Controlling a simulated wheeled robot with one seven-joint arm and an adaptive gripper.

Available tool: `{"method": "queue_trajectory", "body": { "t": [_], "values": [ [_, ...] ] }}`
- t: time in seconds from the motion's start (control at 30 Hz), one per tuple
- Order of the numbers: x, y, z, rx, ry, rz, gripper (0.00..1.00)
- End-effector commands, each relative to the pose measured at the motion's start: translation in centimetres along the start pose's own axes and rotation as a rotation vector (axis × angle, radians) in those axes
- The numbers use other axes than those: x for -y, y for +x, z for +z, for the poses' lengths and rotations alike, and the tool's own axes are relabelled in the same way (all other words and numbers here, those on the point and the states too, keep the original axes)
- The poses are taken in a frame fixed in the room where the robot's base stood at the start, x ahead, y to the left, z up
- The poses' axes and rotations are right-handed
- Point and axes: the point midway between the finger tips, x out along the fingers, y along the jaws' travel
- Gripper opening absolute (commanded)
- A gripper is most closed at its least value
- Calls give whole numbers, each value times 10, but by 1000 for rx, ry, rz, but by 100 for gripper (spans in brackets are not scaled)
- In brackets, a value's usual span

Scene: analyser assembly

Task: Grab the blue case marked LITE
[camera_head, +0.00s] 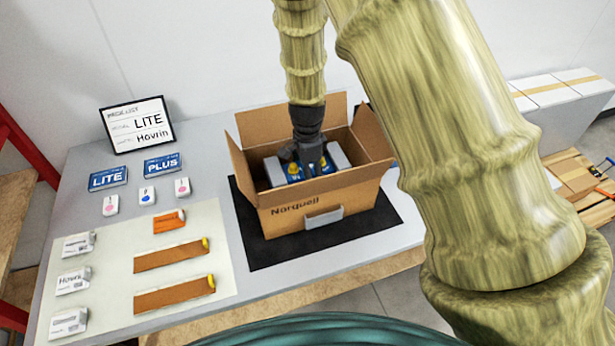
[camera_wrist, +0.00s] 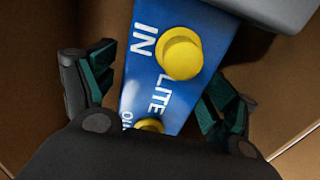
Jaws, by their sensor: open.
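A blue case with white lettering that includes LITE and two round yellow knobs (camera_wrist: 140,80) shows in the wrist view; in the head view this blue case (camera_head: 326,166) sits inside the open cardboard box (camera_head: 345,200), partly hidden by my gripper. My gripper (camera_head: 310,168) reaches down into the box. In the wrist view its two teal-padded fingers (camera_wrist: 160,92) are apart, one on either side of the blue case. I cannot tell whether they touch it. Another flat blue piece marked LITE (camera_head: 108,179) lies on the table at the left, well away from my gripper.
Grey blocks (camera_head: 274,171) flank the blue case inside the box. The box's raised flaps and walls surround my gripper. The box stands on a black mat (camera_head: 250,220). A blue PLUS piece (camera_head: 163,165), a framed sign (camera_head: 137,124), small white boxes and brown strips lie left.

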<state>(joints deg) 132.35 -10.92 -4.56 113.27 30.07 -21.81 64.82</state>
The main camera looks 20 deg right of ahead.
Motion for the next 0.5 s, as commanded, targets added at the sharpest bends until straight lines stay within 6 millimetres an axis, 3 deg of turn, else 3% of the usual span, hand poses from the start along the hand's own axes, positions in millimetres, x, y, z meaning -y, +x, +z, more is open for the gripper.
{"method": "queue_trajectory", "body": {
  "t": [0.3, 0.5],
  "values": [
    [0, 3, 0, 0, 0, -1, 86],
    [0, 3, 0, 0, 0, -1, 49]
  ]
}}
